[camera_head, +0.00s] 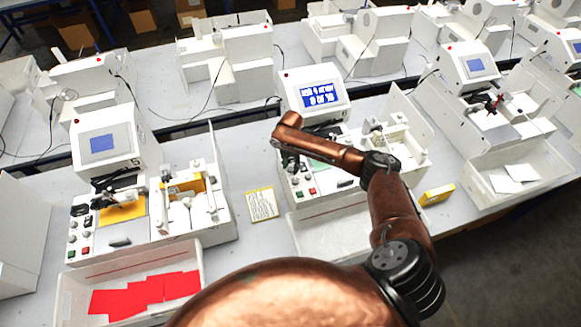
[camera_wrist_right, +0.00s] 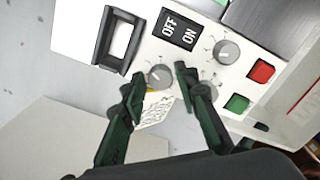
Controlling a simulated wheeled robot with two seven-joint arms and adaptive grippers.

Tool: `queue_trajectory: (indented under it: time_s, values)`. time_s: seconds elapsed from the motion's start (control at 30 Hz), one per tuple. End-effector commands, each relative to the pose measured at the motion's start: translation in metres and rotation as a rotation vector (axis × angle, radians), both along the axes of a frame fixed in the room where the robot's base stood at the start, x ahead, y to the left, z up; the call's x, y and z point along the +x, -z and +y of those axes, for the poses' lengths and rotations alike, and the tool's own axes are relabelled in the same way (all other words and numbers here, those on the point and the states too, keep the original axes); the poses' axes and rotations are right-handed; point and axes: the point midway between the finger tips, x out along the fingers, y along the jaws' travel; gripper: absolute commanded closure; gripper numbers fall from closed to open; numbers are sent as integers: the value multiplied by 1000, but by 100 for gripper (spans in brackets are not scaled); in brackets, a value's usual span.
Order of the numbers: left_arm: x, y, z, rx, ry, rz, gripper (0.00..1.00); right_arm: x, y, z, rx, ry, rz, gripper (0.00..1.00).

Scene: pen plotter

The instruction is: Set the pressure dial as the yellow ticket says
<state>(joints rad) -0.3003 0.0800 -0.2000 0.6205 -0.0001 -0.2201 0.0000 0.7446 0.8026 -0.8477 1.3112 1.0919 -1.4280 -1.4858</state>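The yellow ticket (camera_head: 262,204) lies on the white table left of the middle machine; its print is too small to read. It seems to show between the fingers in the wrist view (camera_wrist_right: 156,108). The machine's control panel (camera_wrist_right: 133,72) carries several round grey dials. One dial (camera_wrist_right: 160,77) sits between the two fingertips of my right gripper (camera_wrist_right: 159,79), which is open. I cannot tell whether a finger touches it. A second dial (camera_wrist_right: 227,52) is clear; another is partly hidden behind the right finger. Which is the pressure dial cannot be read. My left gripper is out of view.
Beside the dials are an OFF/ON switch (camera_wrist_right: 179,34), a red button (camera_wrist_right: 261,71) and a green button (camera_wrist_right: 237,104). The machine's blue screen (camera_head: 320,95) shows text. A yellow box (camera_head: 437,194) lies to its right. A similar machine (camera_head: 106,143) stands left.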

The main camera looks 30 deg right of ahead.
Motion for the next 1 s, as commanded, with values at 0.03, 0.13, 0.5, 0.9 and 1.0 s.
queue_trajectory:
  time_s: [0.03,0.13,0.5,0.9,1.0]
  values:
    - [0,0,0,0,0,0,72,0,1,1,0,-1,1,66]
    - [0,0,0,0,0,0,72,-1,1,1,1,-1,2,61]
    - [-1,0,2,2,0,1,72,-1,-7,1,2,-1,1,61]
    - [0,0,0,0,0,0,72,0,-85,1,1,-2,0,61]
    - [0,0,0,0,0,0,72,0,-101,1,2,-2,0,61]
